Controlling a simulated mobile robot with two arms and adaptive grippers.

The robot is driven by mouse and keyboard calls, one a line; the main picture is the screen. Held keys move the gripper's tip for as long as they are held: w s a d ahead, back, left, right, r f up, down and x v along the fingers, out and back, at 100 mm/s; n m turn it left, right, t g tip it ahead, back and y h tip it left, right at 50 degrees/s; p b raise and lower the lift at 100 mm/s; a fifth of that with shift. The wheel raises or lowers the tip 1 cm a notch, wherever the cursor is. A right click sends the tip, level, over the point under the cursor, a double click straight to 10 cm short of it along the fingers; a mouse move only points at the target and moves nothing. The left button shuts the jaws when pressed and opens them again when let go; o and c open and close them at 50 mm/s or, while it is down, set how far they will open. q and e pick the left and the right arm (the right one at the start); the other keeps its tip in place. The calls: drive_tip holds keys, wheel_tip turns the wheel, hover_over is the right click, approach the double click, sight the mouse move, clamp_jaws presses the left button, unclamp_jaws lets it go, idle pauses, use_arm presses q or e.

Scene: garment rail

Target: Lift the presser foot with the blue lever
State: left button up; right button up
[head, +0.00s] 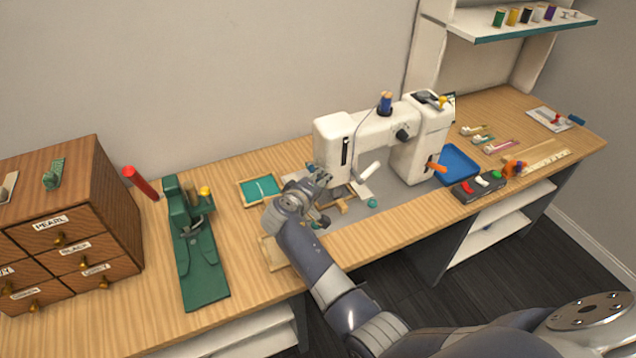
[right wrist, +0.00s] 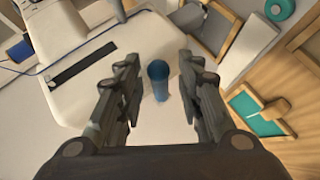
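The white sewing machine (head: 372,135) stands on the table in the head view. The blue lever (right wrist: 158,82) shows in the right wrist view as a short blue cylinder against the white machine body. My right gripper (right wrist: 159,62) is open, with one finger on each side of the lever and a visible gap at both sides. In the head view the right gripper (head: 320,178) is at the left end of the machine and hides the lever. I cannot make out the presser foot. My left gripper is not in view.
A green stand (head: 197,250) and a wooden drawer cabinet (head: 105,175) are at the left. A blue tray (head: 462,151) and a pedal-like box with coloured buttons (head: 470,194) are at the right.

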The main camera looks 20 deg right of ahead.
drive_tip(key=r, duration=0.9)
drive_tip(key=shift+w+r, duration=0.25)
drive_tip(key=shift+r, duration=0.05)
drive_tip(key=shift+s+r, duration=0.15)
drive_tip(key=shift+r, duration=0.45)
drive_tip(key=shift+s+d+f, duration=0.1)
drive_tip(key=shift+s+f, duration=0.05)
drive_tip(key=shift+f, duration=0.2)
